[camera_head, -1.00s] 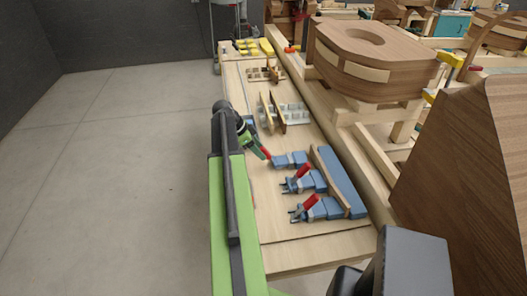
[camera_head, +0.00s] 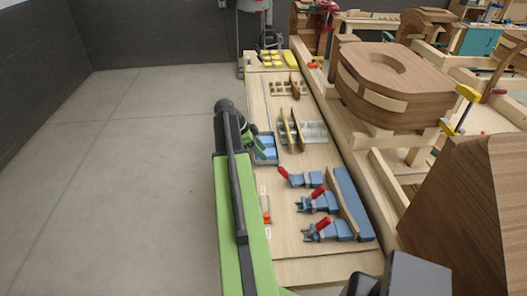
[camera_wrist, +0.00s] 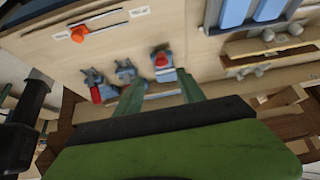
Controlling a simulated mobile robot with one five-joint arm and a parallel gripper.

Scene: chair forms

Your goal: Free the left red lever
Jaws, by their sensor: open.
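Three blue toggle clamps with red levers stand in a row on the light wooden board. The farthest clamp (camera_head: 304,180) has its red lever (camera_head: 283,172) tilted outward to the left, away from the blue bar (camera_head: 353,203). The middle lever (camera_head: 318,191) and near lever (camera_head: 323,223) lean over their clamp bodies instead. In the wrist view, the farthest clamp's lever (camera_wrist: 161,60) shows just beyond my fingers, with the other two clamps to its left. My gripper (camera_head: 262,149) is open and empty, up-left of the farthest lever and apart from it in the head view.
A blue tray (camera_head: 266,158) lies beside my gripper. An orange slider (camera_head: 266,214) sits on the board's left side. Wooden pieces in a grey holder (camera_head: 316,131) stand farther back. A large wooden chair form (camera_head: 400,82) rises on the right. The floor on the left is clear.

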